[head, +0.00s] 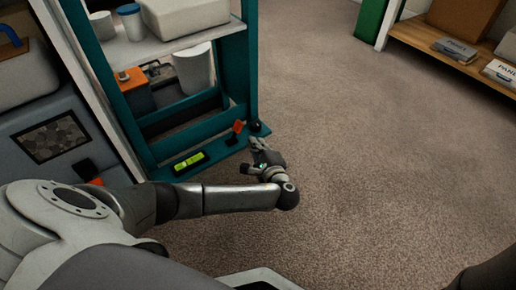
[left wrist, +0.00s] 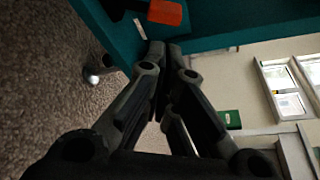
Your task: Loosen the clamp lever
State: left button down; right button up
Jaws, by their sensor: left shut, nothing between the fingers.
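The clamp lever (head: 238,127) is small and orange-red, at the near right corner of the teal stand's base. An orange-red part, which looks like the same lever, shows at the top of the left wrist view (left wrist: 165,12). My left gripper (head: 256,144) is just below and to the right of the lever, its fingers pointing toward the stand's corner. In the left wrist view its fingertips (left wrist: 164,48) are together with nothing between them, close to the teal surface and apart from the orange-red part. My right gripper is not in view.
The teal stand (head: 136,130) carries a white cup (head: 194,68) and an orange box (head: 133,89). A yellow-green level (head: 188,161) lies on its base. A wooden shelf (head: 466,57) stands at the upper right. The floor (head: 370,150) between is clear.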

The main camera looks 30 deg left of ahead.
aim_at(236, 131)
pick_arm(q)
jog(key=shift+b+x, duration=2.15)
jog(key=shift+x, duration=1.35)
jog(key=shift+r, duration=0.1)
